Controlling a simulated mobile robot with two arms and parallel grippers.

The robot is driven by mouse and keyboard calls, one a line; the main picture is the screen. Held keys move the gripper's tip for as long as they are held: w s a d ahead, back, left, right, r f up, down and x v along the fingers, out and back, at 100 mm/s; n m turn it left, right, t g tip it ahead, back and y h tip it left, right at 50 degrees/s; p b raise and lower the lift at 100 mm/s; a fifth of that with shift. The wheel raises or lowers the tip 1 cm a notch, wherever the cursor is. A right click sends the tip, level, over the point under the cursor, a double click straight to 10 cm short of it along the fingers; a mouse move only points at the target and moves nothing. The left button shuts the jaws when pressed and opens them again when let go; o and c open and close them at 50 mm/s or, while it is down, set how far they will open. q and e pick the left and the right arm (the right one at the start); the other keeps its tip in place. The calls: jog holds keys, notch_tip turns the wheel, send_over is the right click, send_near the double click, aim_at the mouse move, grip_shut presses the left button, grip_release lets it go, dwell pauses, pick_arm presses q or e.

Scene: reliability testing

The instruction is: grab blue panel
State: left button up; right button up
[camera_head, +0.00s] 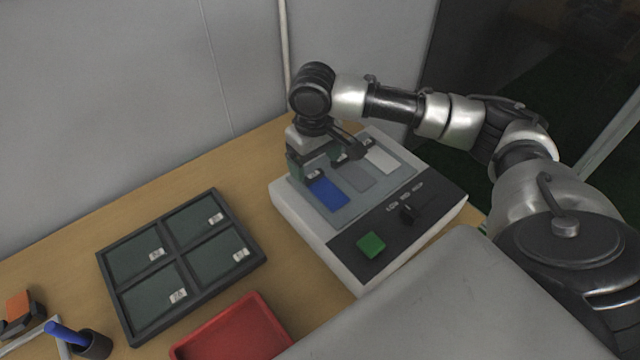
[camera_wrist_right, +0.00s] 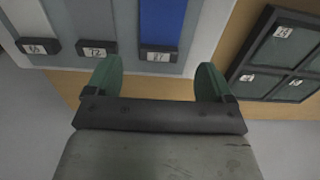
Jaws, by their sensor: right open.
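The blue panel (camera_head: 329,193) lies in the leftmost slot on top of the white testing machine (camera_head: 309,228), beside a grey panel and a white panel. It also shows in the right wrist view (camera_wrist_right: 163,24), with a dark labelled block (camera_wrist_right: 160,54) at its near end. My right gripper (camera_head: 318,168) is above the far end of the blue panel. In the right wrist view its two green fingertips (camera_wrist_right: 158,82) are spread apart with nothing between them. The blue panel's end is just beyond them, a little right of centre. My left gripper is not in view.
A grey panel (camera_head: 357,178) and a white panel (camera_head: 384,160) lie beside the blue one. The machine has a green button (camera_head: 370,244) and a black knob (camera_head: 407,212). A dark four-compartment tray (camera_head: 188,319) and a red tray (camera_head: 282,325) stand to the left. A wall rises behind.

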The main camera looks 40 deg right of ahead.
aim_at(315, 176)
notch_tip(315, 176, down, 4)
jog(key=shift+f, duration=0.15)
jog(key=c, duration=1)
